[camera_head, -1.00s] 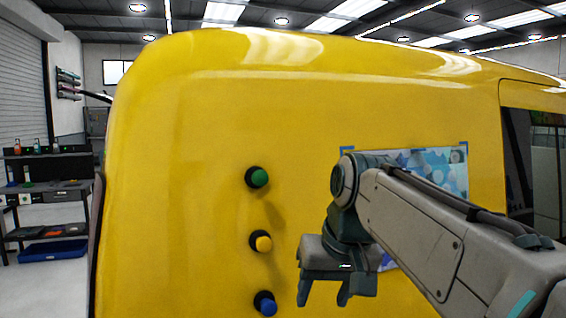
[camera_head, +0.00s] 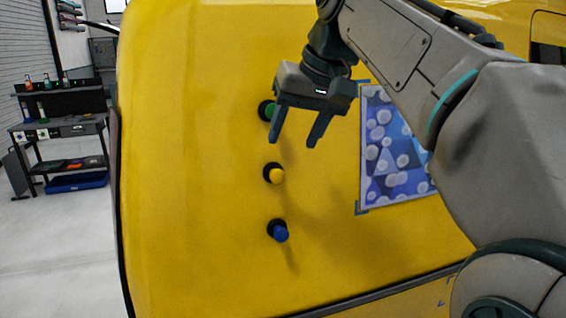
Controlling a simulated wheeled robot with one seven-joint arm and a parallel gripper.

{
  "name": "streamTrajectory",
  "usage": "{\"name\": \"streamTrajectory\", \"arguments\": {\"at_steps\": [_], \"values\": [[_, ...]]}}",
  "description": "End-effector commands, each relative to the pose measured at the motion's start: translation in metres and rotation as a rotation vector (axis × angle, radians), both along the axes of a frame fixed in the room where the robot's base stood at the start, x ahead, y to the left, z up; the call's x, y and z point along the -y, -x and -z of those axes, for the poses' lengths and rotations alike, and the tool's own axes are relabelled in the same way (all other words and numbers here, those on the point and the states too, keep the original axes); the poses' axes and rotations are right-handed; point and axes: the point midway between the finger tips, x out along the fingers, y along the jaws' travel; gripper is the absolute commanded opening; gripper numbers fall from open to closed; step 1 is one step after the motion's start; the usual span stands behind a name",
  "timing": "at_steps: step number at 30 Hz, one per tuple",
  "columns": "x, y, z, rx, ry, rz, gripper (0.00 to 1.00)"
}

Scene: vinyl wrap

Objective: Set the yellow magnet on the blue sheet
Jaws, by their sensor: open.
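The yellow magnet (camera_head: 277,175) has a black base and sits on the yellow van panel, the middle one of three magnets in a column. The blue sheet (camera_head: 385,165) is a patterned blue and white sheet on the panel, right of the magnets. My arm hides its upper right part. My gripper (camera_head: 295,143) is open and empty, with its fingers pointing down. In the picture it is above and slightly right of the yellow magnet, apart from it.
A green magnet (camera_head: 272,111) is above, partly behind my gripper, and a blue magnet (camera_head: 279,232) is below. The yellow van panel (camera_head: 190,180) is bare to the left. A dark shelf cart (camera_head: 65,140) stands far left.

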Motion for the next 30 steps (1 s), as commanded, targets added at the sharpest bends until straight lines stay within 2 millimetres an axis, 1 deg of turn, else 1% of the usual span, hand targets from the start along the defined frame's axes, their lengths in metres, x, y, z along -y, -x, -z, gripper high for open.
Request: {"name": "streamTrajectory", "arguments": {"at_steps": [1, 6, 12, 18, 27, 28, 29, 30], "values": [[-0.003, -0.003, 0.011, -0.003, 0.001, -0.002, 0.52], [-0.013, -0.014, 0.041, -0.003, 0.001, -0.002, 0.52], [-0.022, -0.024, 0.067, -0.001, 0.002, -0.001, 0.52], [-0.026, -0.029, 0.081, -0.001, 0.001, 0.000, 0.52], [-0.026, -0.029, 0.082, 0.000, 0.001, 0.000, 0.52], [-0.026, -0.029, 0.082, 0.000, 0.001, 0.000, 0.46], [-0.026, -0.029, 0.082, 0.000, 0.001, 0.000, 0.38], [-0.026, -0.029, 0.082, 0.000, 0.001, 0.000, 0.27]]}}
